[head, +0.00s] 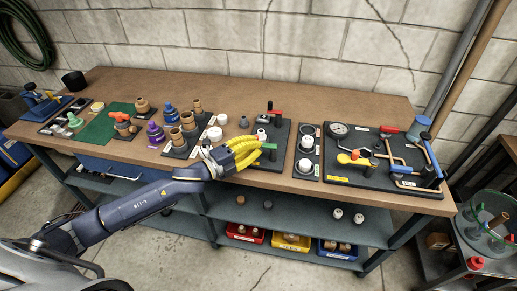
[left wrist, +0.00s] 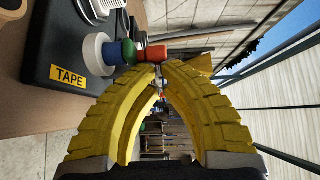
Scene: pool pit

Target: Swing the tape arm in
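The tape station is a black base (left wrist: 60,88) with a yellow TAPE label in the left wrist view. The tape arm itself is hard to make out. My right gripper is not in view.
A black gauge board (head: 345,180) with levers and pipes lies to the right on the wooden bench (head: 225,90). Cups and coloured knobs stand to the left. Several bins, including a yellow one (head: 290,243), are under the bench. The back of the bench is clear.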

